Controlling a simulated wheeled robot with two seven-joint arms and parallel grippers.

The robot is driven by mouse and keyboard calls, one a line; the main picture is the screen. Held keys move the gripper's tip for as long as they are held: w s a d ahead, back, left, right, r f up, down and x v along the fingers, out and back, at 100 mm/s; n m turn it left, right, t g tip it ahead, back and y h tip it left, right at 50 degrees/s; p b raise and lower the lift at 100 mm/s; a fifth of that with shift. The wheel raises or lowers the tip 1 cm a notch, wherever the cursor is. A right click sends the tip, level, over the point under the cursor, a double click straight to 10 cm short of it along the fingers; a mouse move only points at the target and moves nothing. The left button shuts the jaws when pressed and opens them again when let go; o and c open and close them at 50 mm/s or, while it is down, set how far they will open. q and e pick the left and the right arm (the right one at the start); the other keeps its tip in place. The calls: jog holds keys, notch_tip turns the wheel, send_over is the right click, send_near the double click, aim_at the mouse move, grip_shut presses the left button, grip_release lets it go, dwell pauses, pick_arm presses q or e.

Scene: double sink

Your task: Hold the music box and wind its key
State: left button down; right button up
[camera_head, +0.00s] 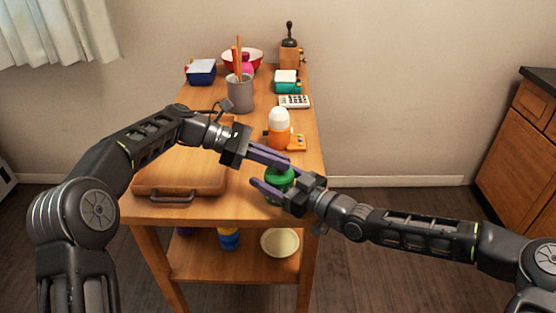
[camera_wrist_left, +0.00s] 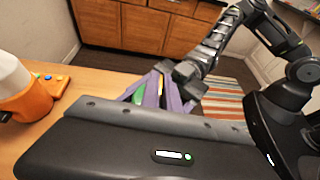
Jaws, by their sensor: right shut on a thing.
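A green rounded object (camera_head: 279,178), apparently the music box, is at the right front edge of the table, partly covered by both grippers. My right gripper (camera_head: 272,189) is shut on it from the right. My left gripper (camera_head: 284,162) reaches in from the left, its purple fingers just above the green object. Whether they are apart or touch anything is unclear. In the left wrist view, a bit of the green object (camera_wrist_left: 138,96) shows beside purple fingers, beyond the dark gripper body. I cannot make out the key.
A brown case (camera_head: 180,180) with a handle lies left on the wooden table. An orange device with a white top (camera_head: 279,127) stands behind the grippers. Farther back are a grey cup (camera_head: 240,95) of sticks, a calculator (camera_head: 294,101) and a grinder (camera_head: 290,50). A plate (camera_head: 280,243) lies on the lower shelf.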

pick_arm(q)
jog(key=shift+r, duration=0.1)
jog(key=c, duration=1.6)
grip_release()
notch_tip(320, 180, up, 8)
jog(key=shift+f, duration=0.2)
jog(key=shift+s+d+r, duration=0.1)
jog(key=shift+d+r, duration=0.1)
jog(key=shift+r, duration=0.25)
jog(key=shift+a+r, duration=0.2)
jog(key=shift+r, duration=0.5)
jog(key=shift+o, duration=0.3)
